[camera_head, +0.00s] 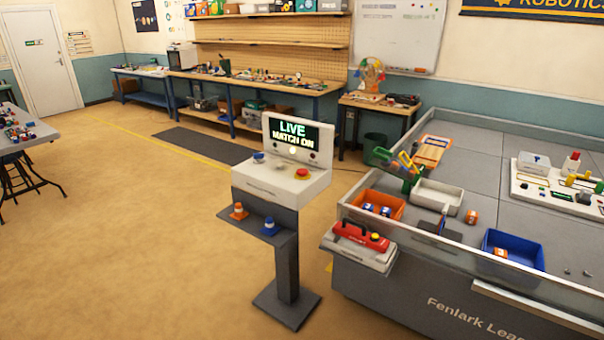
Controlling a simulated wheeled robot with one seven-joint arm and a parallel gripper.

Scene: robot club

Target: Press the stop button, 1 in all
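The stop button looks to be the red round button (302,173) with a yellow base, on the right of the white control box (283,195). The box stands on a grey pedestal (287,265). A screen (298,133) at the back of the box reads "LIVE MATCH ON", and a small white light (292,151) glows below it. A blue button (258,156) sits at the left of the box, with a small grey part between. Nothing covers the red button. My gripper is not in view.
The floor (130,240) left and in front is clear.

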